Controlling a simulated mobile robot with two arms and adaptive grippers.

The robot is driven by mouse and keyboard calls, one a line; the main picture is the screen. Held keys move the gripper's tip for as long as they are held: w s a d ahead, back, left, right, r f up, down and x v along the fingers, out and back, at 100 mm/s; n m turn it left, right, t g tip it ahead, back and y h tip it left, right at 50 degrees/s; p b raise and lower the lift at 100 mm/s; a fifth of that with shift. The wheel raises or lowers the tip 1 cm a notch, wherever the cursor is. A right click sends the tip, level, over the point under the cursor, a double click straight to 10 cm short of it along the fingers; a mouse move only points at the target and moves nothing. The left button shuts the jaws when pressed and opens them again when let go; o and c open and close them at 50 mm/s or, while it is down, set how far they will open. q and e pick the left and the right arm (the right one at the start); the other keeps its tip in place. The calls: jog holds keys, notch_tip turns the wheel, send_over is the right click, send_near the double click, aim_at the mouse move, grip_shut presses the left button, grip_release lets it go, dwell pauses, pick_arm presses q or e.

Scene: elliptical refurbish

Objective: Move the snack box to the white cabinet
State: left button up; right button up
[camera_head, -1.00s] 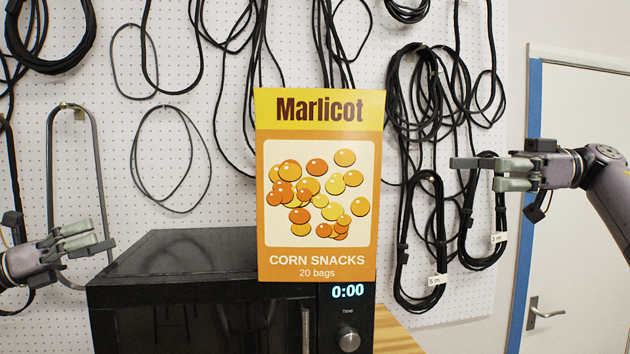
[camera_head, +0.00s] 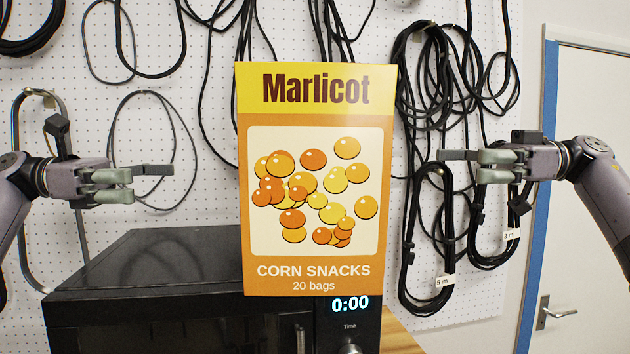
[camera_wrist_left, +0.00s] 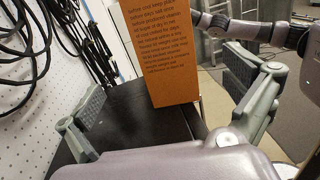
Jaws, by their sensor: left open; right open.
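The snack box (camera_head: 314,180), orange with a yellow top reading Marlicot, stands upright on the front of a black microwave (camera_head: 150,262). In the left wrist view the side of the snack box (camera_wrist_left: 165,55), with printed text, shows between the spread fingers. My left gripper (camera_head: 150,182) is open and empty to the left of the box, apart from it. My right gripper (camera_head: 460,164) is open and empty to the right of the box, also apart from it. I cannot make out a white cabinet in these views.
A white pegboard (camera_head: 60,120) hung with coiled black cables (camera_head: 430,110) is behind the box. A white door (camera_head: 590,130) with blue trim is at the right. A wooden surface (camera_head: 398,335) shows right of the microwave. A ladder (camera_wrist_left: 212,20) appears in the left wrist view.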

send_near(361, 158)
jog(key=w+a, duration=0.3)
jog(key=w, duration=0.2)
pick_arm(q)
jog(key=d, duration=1.4)
jog(key=shift+d, duration=0.25)
jog(key=shift+s+d+r, duration=0.1)
jog(key=shift+s+d, duration=0.05)
jog(key=shift+d, duration=0.15)
pick_arm(e)
jog(key=a, duration=0.6)
jog(key=shift+w+a+f, duration=0.1)
jog(key=shift+w+f, duration=0.1)
jog(key=shift+w, duration=0.05)
pick_arm(q)
jog(key=shift+c, duration=1.3)
pick_arm(e)
jog(key=shift+w, duration=0.1)
jog(key=shift+c, duration=1.3)
pick_arm(q)
jog(key=c, duration=1.2)
pick_arm(e)
jog(key=c, duration=1.2)
pick_arm(q)
jog(key=shift+o, duration=0.2)
pick_arm(e)
jog(key=shift+o, duration=0.2)
